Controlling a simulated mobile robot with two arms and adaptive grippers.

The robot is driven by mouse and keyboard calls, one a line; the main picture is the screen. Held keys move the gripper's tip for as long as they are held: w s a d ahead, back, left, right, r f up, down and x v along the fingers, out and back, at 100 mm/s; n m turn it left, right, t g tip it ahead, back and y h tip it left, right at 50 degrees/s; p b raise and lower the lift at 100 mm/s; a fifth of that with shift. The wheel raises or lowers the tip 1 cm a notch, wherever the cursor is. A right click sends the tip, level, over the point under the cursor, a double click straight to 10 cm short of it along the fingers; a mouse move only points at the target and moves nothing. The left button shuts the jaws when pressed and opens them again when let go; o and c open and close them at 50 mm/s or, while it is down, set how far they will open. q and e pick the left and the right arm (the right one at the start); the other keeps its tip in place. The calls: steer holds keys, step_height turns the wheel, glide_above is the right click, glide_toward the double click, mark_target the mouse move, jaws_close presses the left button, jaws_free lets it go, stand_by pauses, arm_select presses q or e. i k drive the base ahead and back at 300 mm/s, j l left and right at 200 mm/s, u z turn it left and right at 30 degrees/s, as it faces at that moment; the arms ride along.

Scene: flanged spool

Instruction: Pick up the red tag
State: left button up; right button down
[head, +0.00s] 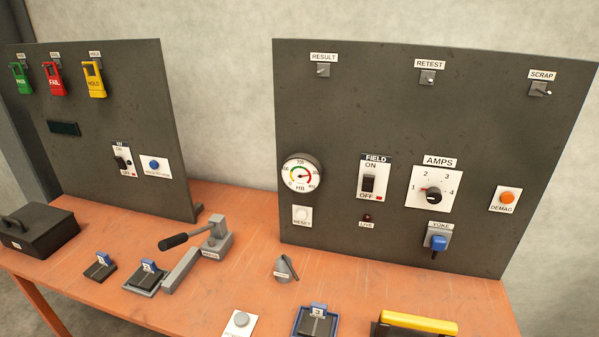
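The red tag (54,80), marked FAIL, hangs near the top of the left dark panel. It hangs between a green tag (20,78) marked PASS and a yellow tag (94,80) marked HOLD. A small label sits above each tag. Neither of my grippers shows in the head view.
The left panel (100,140) and right panel (440,130) stand on the orange table (230,290). A black box (38,232), a lever device (214,240), small numbered blocks (100,266) and a yellow-handled item (418,322) occupy the table.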

mark_target(55, 81)
steer(key=j+u, duration=1)
